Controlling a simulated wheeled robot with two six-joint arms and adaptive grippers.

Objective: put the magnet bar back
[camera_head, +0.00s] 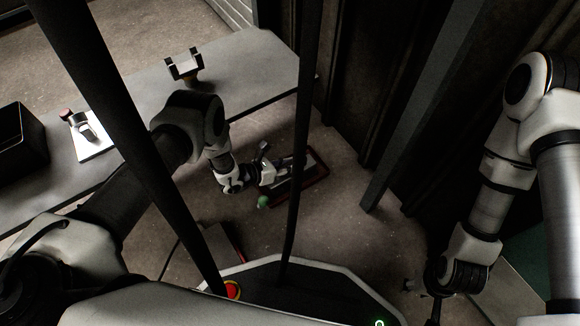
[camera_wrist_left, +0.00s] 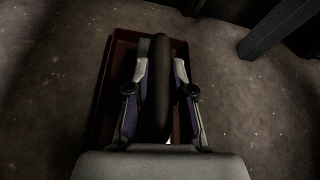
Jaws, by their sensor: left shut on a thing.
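My left gripper (camera_head: 284,166) is low over the floor in the head view, at a dark red tray (camera_head: 322,181). In the left wrist view its two fingers (camera_wrist_left: 160,92) are shut on a dark, round-ended bar (camera_wrist_left: 158,70), which I take to be the magnet bar. The bar lies lengthwise between the fingers, above the red tray (camera_wrist_left: 104,80). A green ball (camera_head: 263,202) shows just below the gripper; I cannot tell whether it belongs to the bar. Whether the bar touches the tray is unclear. My right gripper (camera_head: 436,308) is at the lower right, dark and partly cut off.
A grey table (camera_head: 250,75) on the left carries a forked stand (camera_head: 184,66), a white plate with a small device (camera_head: 86,133) and a black box (camera_head: 22,140). A dark post (camera_head: 415,110) stands right of the tray. Floor below the tray is mostly clear.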

